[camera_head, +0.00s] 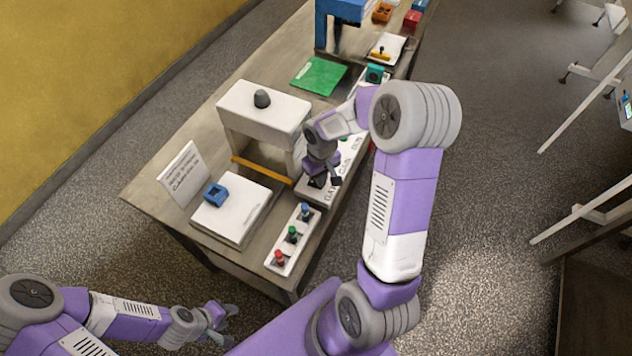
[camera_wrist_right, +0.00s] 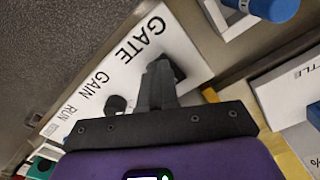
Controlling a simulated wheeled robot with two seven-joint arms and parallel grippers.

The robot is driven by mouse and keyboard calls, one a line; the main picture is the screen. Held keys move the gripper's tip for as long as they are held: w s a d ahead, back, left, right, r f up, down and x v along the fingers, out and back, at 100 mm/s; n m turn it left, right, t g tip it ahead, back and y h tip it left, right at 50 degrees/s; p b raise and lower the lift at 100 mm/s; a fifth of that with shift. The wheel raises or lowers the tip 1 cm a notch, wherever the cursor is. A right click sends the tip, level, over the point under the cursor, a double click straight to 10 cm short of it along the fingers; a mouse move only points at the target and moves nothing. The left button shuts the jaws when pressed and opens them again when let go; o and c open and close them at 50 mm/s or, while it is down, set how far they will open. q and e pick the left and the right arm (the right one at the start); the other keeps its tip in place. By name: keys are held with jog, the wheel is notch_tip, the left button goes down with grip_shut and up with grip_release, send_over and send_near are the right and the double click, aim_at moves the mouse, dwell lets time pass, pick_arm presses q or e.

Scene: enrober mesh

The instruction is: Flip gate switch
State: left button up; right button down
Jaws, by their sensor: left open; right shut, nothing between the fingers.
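A white panel (camera_head: 308,197) printed GATE, GAIN and RUN sits on the bench; the right wrist view shows it too (camera_wrist_right: 185,45). My right gripper (camera_head: 327,182) is shut and empty, its fingers (camera_wrist_right: 158,82) pointing down at the GATE end of the panel. A dark part, probably the gate switch (camera_wrist_right: 178,70), shows just behind the fingertips and is mostly hidden by them. I cannot tell its position or whether the fingers touch it. A dark knob (camera_wrist_right: 115,104) stands by the GAIN label. My left gripper (camera_head: 226,313) is open and empty, low and off the bench's near end.
A white arch-like housing (camera_head: 262,112) with an orange bar (camera_head: 262,171) stands left of the panel. A white box with red, green and blue knobs (camera_head: 302,226) is nearer.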

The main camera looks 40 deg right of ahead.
jog(key=shift+f, duration=0.25)
jog(key=shift+r+p, duration=2.55)
jog(key=shift+r, duration=1.05)
jog(key=shift+f, duration=0.1)
